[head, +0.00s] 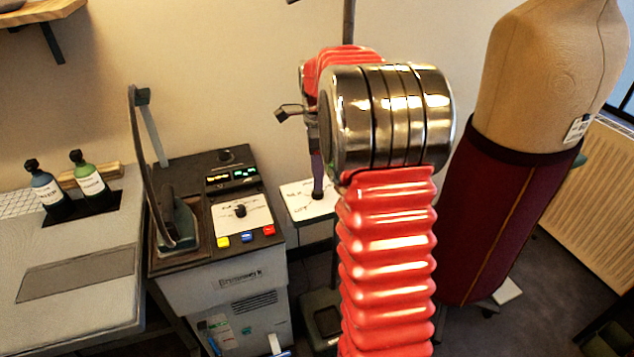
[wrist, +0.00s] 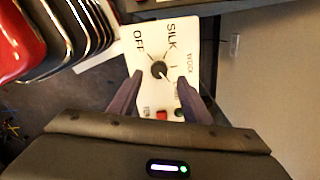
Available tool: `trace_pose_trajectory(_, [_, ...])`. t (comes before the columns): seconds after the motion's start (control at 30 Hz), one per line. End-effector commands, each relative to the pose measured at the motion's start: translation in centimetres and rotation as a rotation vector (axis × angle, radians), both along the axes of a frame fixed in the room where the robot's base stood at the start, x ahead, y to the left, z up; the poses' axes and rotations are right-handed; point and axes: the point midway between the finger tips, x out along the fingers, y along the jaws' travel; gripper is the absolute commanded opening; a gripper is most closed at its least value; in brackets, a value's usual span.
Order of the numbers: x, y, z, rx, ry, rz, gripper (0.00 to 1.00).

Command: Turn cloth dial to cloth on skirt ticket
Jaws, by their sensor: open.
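The cloth dial (wrist: 158,69) is a small dark knob on a white plate (wrist: 150,45) lettered OFF and SILK, with more words partly hidden or blurred. Its pointing direction is too small to tell. My gripper (wrist: 160,77) is open, its dark fingertips on either side of the dial; I cannot tell whether they touch it. In the head view, a finger of my gripper (head: 318,178) stands over a white plate (head: 299,206), and my arm hides part of that plate. The ticket (head: 578,129) hangs at the waist of the dark red skirt (head: 478,215); its writing is unreadable.
An iron (head: 178,232) rests on a machine (head: 230,265) with another knob (head: 239,210) and yellow, blue and red buttons. Two bottles (head: 90,180) stand on the table at left. A red button (wrist: 162,114) lies near my fingers. The dress form (head: 550,75) stands at right.

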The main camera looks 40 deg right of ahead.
Motion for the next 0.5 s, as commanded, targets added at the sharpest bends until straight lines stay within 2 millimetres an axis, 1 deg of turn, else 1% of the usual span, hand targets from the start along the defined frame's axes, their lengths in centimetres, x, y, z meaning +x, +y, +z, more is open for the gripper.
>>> trace_pose_trajectory(0.03, [0.1,0.0,1.0,-0.002,-0.003,0.0,0.44])
trace_pose_trajectory(0.3, [0.1,0.0,5.7,-0.001,-0.004,0.0,0.44])
trace_pose_trajectory(0.4, [0.2,0.0,7.1,-0.001,-0.003,0.0,0.44])
trace_pose_trajectory(0.5, [0.2,0.0,8.1,0.0,-0.002,0.0,0.44])
